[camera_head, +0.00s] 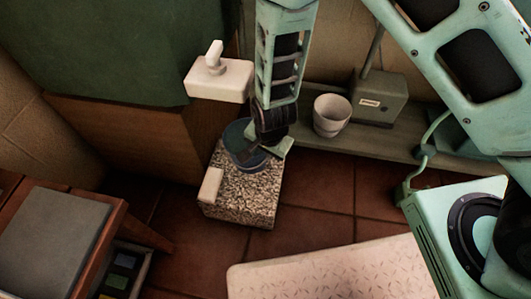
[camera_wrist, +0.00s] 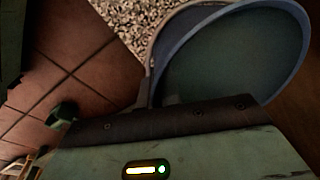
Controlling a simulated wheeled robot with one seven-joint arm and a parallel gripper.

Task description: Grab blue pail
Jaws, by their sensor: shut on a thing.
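The blue pail (camera_head: 238,134) stands on a speckled stone block (camera_head: 245,198) in the head view, partly hidden behind my gripper (camera_head: 268,150). In the wrist view the pail (camera_wrist: 235,60) fills the upper right, with its round blue rim and dark inside showing. My gripper (camera_wrist: 165,105) is at the pail's near rim and is shut on it. The fingertips are mostly hidden, so the exact grip on the wall is hard to see.
A pale cup (camera_head: 331,115) and a grey-green box (camera_head: 378,98) stand on a ledge to the right. A pale block (camera_head: 210,185) lies on the stone's left edge. A wooden table (camera_head: 105,235) is at lower left.

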